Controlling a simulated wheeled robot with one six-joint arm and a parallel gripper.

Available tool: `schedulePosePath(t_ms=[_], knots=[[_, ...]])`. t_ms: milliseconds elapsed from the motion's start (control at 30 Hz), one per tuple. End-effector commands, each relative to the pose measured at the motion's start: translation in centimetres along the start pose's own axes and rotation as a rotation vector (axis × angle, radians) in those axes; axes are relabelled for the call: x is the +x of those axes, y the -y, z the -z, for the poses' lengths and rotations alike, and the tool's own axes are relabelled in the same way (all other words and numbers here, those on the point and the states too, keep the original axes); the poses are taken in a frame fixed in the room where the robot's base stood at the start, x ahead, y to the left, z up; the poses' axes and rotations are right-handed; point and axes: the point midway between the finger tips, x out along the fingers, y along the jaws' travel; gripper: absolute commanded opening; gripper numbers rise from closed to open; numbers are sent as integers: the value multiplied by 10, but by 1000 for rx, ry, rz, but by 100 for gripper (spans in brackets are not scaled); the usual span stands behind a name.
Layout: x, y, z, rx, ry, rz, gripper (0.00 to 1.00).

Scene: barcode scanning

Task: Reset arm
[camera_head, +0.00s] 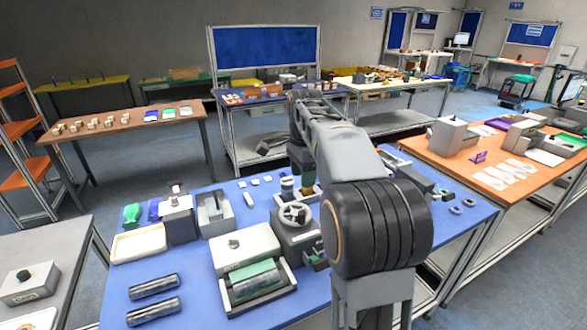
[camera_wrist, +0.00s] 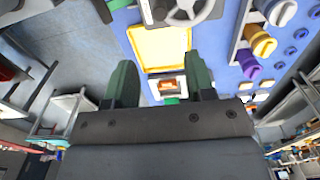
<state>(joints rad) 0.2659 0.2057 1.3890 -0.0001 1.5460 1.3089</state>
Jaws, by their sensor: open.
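My gripper (camera_wrist: 160,74) shows in the wrist view with its two dark green fingers well apart. Nothing is held between them. Behind the gap lie a yellow-rimmed tray (camera_wrist: 160,45) and a small orange-and-white item (camera_wrist: 171,86). In the head view my dark grey arm reaches forward from the lower right over the blue table (camera_head: 195,300). Its far end points down above the table's back part, and the fingertips are hard to make out there.
A grey machine with a round handwheel (camera_head: 294,215) and a grey box device with a green roller (camera_head: 252,280) stand beside my arm. A white tray (camera_head: 138,243) and two dark cylinders (camera_head: 153,286) lie at the left. An orange table (camera_head: 440,165) stands at the right.

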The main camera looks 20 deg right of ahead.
Motion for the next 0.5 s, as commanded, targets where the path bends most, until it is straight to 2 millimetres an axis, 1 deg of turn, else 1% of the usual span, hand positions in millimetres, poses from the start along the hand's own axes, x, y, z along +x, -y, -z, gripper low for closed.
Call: schedulePosePath(t_ms=[200, 267, 333, 367, 433, 500], knots=[[0, 0, 0, -13, 0, 0, 50], [0, 1, 0, -48, -2, 6, 50], [1, 5, 1, -127, -10, 29, 50], [4, 7, 2, -174, -14, 38, 50], [23, 8, 2, -312, -17, 38, 50], [40, 0, -1, -485, -28, 50, 50]])
